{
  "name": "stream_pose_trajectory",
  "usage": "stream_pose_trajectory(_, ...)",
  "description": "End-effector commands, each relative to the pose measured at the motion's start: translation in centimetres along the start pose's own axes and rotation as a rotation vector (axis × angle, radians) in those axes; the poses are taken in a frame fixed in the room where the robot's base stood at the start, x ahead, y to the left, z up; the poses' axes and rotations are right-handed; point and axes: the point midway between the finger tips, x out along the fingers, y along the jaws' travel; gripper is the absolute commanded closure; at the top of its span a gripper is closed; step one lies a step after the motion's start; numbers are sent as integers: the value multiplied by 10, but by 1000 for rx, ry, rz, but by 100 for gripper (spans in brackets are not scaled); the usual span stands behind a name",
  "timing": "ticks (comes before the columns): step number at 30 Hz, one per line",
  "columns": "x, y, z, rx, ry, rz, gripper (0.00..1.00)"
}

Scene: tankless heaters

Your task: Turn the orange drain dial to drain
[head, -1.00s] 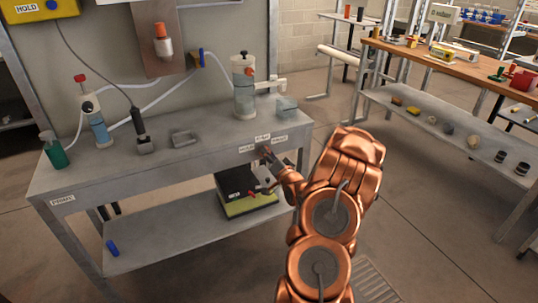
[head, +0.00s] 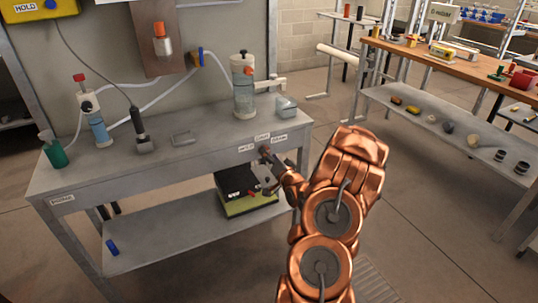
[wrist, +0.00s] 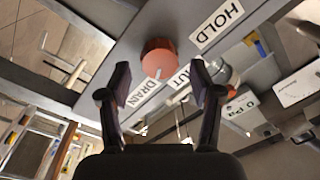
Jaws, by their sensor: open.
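The orange drain dial (wrist: 158,58) is on the grey bench front in the wrist view, and it also shows in the head view (head: 265,150). A short white mark is at its lower edge in the wrist view, close to the near end of the DRAIN label (wrist: 143,95); I cannot tell its exact setting. The partly hidden SHUT label (wrist: 180,76) and the HOLD label (wrist: 217,24) lie to the right. My gripper (wrist: 160,76) is open, with its fingers apart and the dial beyond the gap. In the head view my gripper (head: 265,178) is just below the dial.
The grey bench (head: 165,170) carries a clear cylinder (head: 243,90), a blue bottle (head: 97,125) and a green cup (head: 53,150). A black and yellow box (head: 245,195) stands on its lower shelf. A wooden-topped bench (head: 450,62) is at right, with open floor between.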

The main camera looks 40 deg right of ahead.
Motion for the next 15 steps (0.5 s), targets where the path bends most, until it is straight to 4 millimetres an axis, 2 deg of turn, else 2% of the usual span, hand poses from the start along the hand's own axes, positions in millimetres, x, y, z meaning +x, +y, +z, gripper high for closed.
stream_pose_trajectory(15,-74,2,-1,0,0,5,36)
